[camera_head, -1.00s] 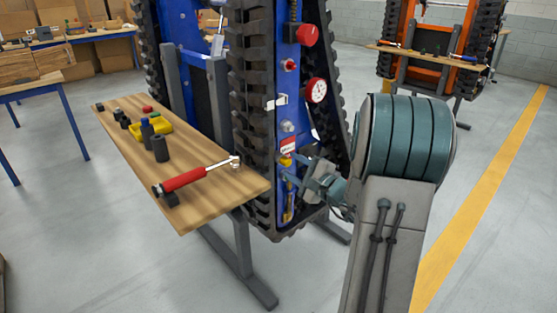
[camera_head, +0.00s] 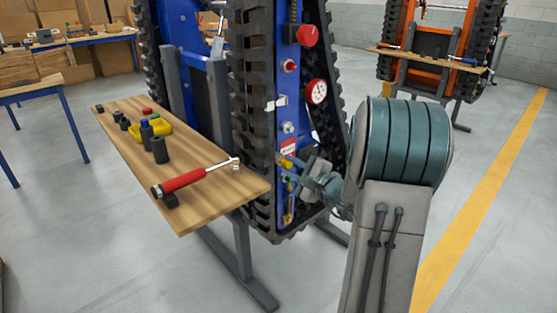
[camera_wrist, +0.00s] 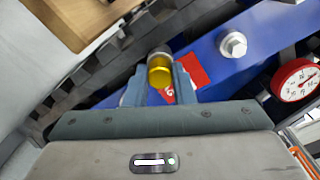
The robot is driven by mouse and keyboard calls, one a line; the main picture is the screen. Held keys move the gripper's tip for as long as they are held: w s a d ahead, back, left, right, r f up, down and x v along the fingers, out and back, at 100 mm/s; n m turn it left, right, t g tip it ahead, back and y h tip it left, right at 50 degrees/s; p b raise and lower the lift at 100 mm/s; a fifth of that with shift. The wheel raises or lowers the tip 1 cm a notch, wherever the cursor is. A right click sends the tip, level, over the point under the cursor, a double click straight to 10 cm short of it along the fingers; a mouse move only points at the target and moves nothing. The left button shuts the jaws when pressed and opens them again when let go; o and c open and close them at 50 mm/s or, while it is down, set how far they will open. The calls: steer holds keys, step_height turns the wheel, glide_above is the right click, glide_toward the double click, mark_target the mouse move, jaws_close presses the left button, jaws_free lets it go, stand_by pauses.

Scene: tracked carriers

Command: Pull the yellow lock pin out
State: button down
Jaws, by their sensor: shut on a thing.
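The yellow lock pin (camera_wrist: 160,74) sits between the two fingers of my gripper (camera_wrist: 157,86) in the wrist view, with a grey metal part at its far end. It also shows small in the head view (camera_head: 286,162), below the red and white label on the blue carrier (camera_head: 308,90). My gripper (camera_head: 291,170) is shut on the pin, in front of the carrier's panel. I cannot tell from these views how far the pin sits in the panel, because the fingers and the angle hide its inner end.
A pressure gauge (camera_head: 316,92), red knob (camera_head: 307,36) and bolt (camera_head: 288,127) are on the panel close above. Black tracks (camera_head: 252,120) flank it. A wooden bench (camera_head: 215,200) with a red-handled wrench (camera_head: 184,180) stands left. The floor at right is open.

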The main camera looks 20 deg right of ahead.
steer(key=b+v, duration=0.1)
steer(key=v, duration=0.7)
steer(key=shift+b, duration=0.35)
stand_by(1.3)
steer(key=shift+s+d, duration=0.1)
steer(key=shift+s, duration=0.15)
steer(key=shift+b+v, duration=0.55)
steer(key=shift+v, duration=1.1)
